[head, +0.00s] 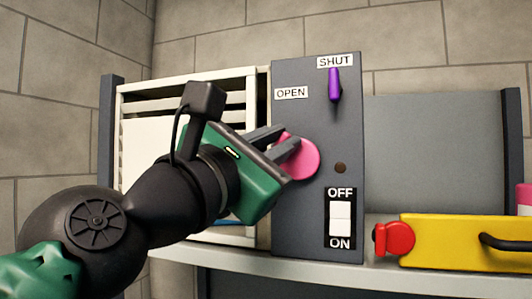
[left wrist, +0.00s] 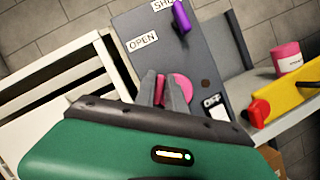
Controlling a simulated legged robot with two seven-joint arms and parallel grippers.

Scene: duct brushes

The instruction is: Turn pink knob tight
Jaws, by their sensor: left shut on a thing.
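The pink knob (head: 302,160) is a round disc on the dark grey panel (head: 300,225). My left gripper (head: 284,143) reaches it from the left, its two dark fingers at the knob. In the left wrist view the pink knob (left wrist: 181,90) shows between and beside the fingers of my left gripper (left wrist: 172,92). The fingers are shut on a part of the knob; the exact contact is partly hidden. My right gripper is in neither view.
The panel also carries a purple lever (head: 334,86) under the SHUT label and a white OFF/ON switch (head: 340,219). A white louvred frame (head: 190,86) stands to the left. A yellow box (head: 440,242) with a red knob (head: 394,239) sits on the shelf at right.

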